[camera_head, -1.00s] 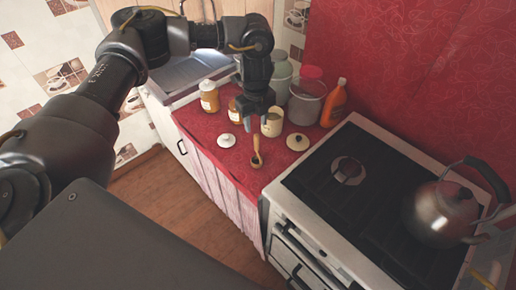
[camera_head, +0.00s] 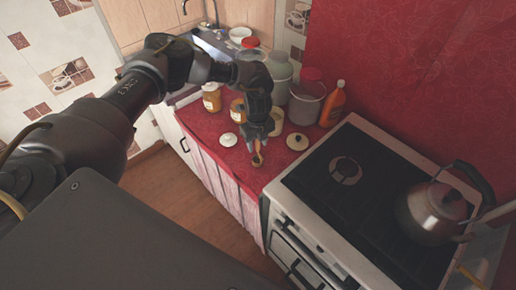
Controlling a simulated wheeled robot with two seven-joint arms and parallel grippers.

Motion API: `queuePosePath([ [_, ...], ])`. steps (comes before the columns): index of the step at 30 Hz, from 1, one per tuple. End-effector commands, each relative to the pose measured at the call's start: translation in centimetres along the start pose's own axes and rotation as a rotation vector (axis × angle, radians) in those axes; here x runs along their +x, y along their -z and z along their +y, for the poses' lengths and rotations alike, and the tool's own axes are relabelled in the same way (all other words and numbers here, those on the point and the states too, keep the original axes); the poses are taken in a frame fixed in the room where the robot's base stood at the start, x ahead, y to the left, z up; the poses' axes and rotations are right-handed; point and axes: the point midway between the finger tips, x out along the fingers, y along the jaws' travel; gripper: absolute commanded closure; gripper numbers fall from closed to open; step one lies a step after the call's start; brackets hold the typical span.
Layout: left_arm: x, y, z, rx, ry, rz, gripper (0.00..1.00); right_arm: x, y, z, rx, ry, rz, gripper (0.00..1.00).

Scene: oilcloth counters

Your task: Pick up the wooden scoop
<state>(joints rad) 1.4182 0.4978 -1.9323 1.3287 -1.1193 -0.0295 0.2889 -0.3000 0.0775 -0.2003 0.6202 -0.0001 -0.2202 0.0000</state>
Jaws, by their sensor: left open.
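The wooden scoop (camera_head: 257,160) is small and brown, with its round bowl toward the front edge of the red counter (camera_head: 205,128). Its handle runs up toward the back and is partly hidden by my gripper. My left gripper (camera_head: 256,145) points down over the scoop's handle, with its fingers at or very close to it. It is open, and I cannot tell whether the fingers touch the handle. My right gripper is not in view.
A white lid (camera_head: 228,140) lies left of the scoop and a cream lid (camera_head: 297,142) right of it. Jars, canisters and an orange bottle (camera_head: 333,104) stand behind. The stove (camera_head: 350,200) with a metal kettle (camera_head: 437,210) is to the right.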

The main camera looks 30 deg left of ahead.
Motion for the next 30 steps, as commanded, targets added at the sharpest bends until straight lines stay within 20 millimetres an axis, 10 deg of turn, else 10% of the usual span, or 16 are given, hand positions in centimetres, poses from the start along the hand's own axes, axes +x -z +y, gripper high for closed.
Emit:
queuePosePath([
  [8, 0.37, 0.03, -0.03, 0.001, 0.001, 0.000, 0.57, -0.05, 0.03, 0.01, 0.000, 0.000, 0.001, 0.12],
  [18, 0.33, 0.02, -0.03, 0.001, 0.001, 0.000, 1.00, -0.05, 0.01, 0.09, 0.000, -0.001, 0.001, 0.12],
  [30, 0.11, -0.01, -0.06, 0.000, 0.002, 0.000, 1.00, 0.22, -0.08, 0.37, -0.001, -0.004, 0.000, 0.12],
])
